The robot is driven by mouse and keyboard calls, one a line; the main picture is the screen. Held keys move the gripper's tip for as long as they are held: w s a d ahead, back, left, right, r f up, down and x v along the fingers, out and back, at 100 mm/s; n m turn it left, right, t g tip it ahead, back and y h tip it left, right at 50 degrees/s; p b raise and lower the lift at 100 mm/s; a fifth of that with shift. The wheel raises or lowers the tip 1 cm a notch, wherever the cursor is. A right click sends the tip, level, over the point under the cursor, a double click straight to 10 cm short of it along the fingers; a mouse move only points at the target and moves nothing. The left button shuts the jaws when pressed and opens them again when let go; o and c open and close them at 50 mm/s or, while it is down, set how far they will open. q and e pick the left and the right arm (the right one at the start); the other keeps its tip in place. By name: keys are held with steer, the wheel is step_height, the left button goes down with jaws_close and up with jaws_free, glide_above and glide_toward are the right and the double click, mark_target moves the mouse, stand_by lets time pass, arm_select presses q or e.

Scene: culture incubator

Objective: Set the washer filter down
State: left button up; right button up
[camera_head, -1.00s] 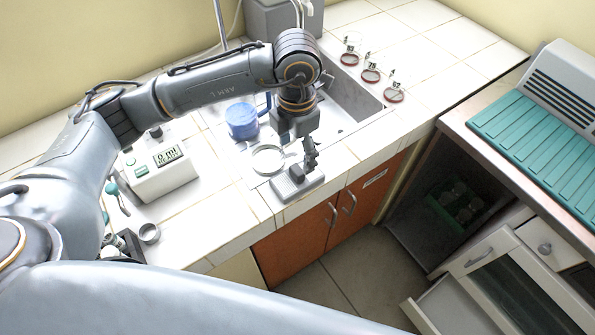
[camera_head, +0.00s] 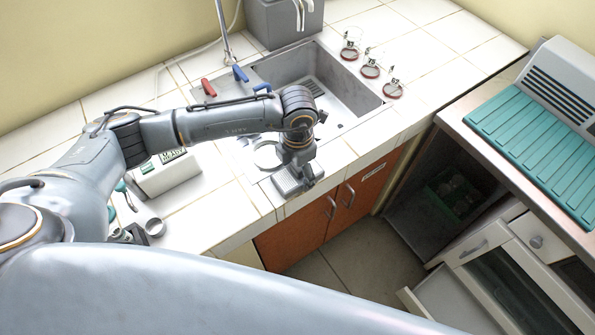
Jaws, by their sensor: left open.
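My left gripper (camera_head: 299,160) points down over the counter's front part, near the sink's front left corner. The wrist hides most of its fingers. A thin round ring or dish (camera_head: 257,158) lies just left of the gripper, apart from the sink basin and partly covered by the wrist. I cannot tell for sure which of these is the washer filter. My right gripper is not in view.
The sink (camera_head: 350,95) lies behind the gripper, with red and blue tap handles beside it. Several red-rimmed glass items (camera_head: 370,68) stand at its right. Tiles in front of the meter are fairly clear.

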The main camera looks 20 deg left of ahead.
arm_select(q)
steer(key=shift+r, duration=0.1)
steer(key=c, duration=1)
